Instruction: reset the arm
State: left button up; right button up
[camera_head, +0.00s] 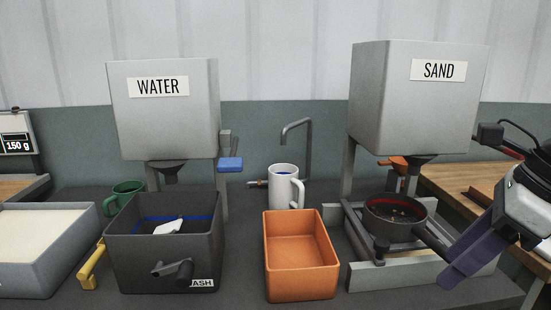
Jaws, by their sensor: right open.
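My right arm (520,215) comes in from the right edge, in front of the wooden bench. My right gripper (452,268) has purple fingers that point down and left. It is open, beside the right side of the sand stand and close to the dark round pan (397,215). A dark handle-like part lies between the pan and the fingers; I cannot tell whether the fingers touch it. I see nothing held in the jaws. My left gripper is not in view.
The sand hopper (418,105) stands above the pan. An orange bin (300,285), white mug (284,184) and tap (297,125) are mid-table. Left are the water hopper (165,115), dark wash box (128,262), green mug (127,188) and pale-filled tray (45,278).

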jog(key=s+a+f+m+y, duration=0.15)
jog(key=a+m+y, duration=0.65)
jog(key=a+y, duration=1.3)
jog(key=w+d+f+m+t+h, duration=0.25)
jog(key=f+m+t+h, duration=0.6)
jog(key=m, duration=0.55)
jog(key=w+d+f+m+t+h, duration=0.25)
jog(key=f+m+t+h, duration=0.25)
jog(key=f+m+h, duration=0.55)
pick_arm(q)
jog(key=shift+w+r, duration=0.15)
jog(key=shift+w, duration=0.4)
pick_arm(e)
jog(key=s+d+f+m+g+h, duration=0.1)
jog(key=s+f+m+g, duration=0.3)
jog(key=s+f, duration=0.5)
jog(key=s+d+f+m+g+h, duration=0.2)
jog(key=s+f+m, duration=0.5)
jog(key=f, duration=0.7)
jog(key=shift+s+d+f+g, duration=0.3)
jog(key=shift+s+d+g, duration=0.55)
jog(key=shift+s, duration=0.4)
